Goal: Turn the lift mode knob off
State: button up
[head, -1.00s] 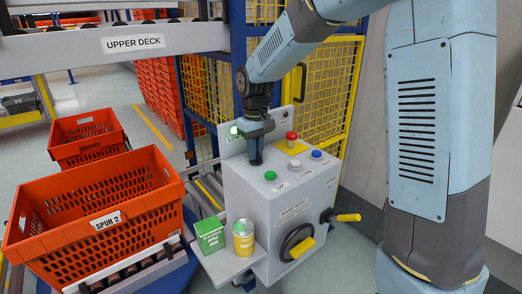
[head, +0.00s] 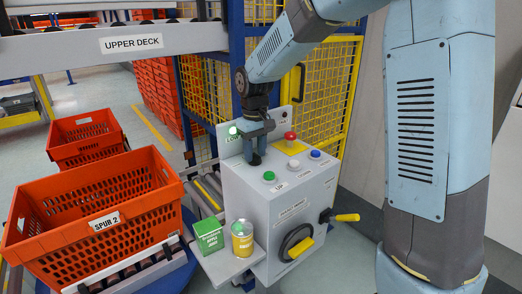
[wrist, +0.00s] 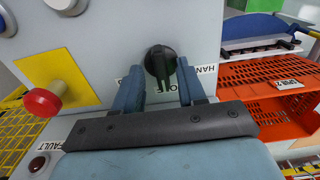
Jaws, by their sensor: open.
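A small black knob (wrist: 160,61) stands on the top face of the grey control box (wrist: 105,20). Lettering beside it is partly covered; "HAN" shows to its right. My gripper (wrist: 158,76) is open, with one finger on each side of the knob. I cannot tell whether the fingers touch it. In the head view my gripper (head: 254,158) points down at the back left of the control box (head: 240,190), and it hides the knob there.
A red mushroom button (head: 290,136) on a yellow plate and green (head: 269,176), white and blue buttons stand close by. The box front has a black dial with a yellow grip (head: 298,246) and a yellow-handled lever (head: 346,217). A green carton (head: 209,237) and can (head: 242,240) stand on the side shelf.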

aim_at(255, 153)
notch_tip(255, 153, up, 14)
jog(key=shift+f, duration=0.15)
dwell(0.5)
jog(key=s+d+r+m+t, duration=0.3)
jog(key=s+d+r, duration=0.1)
jog(key=s+d, duration=0.9)
jog(key=s+d+f+m+t, duration=0.1)
jog(key=s+d+f+m, duration=0.1)
jog(key=s, duration=0.4)
jog(key=s+d+f+m+t, duration=0.1)
jog(key=s+d+f, duration=0.1)
jog(key=s+d, duration=0.3)
jog(key=shift+s+d+f+m+t, duration=0.3)
jog(key=shift+s+f+m, duration=0.1)
jog(key=shift+s, duration=0.6)
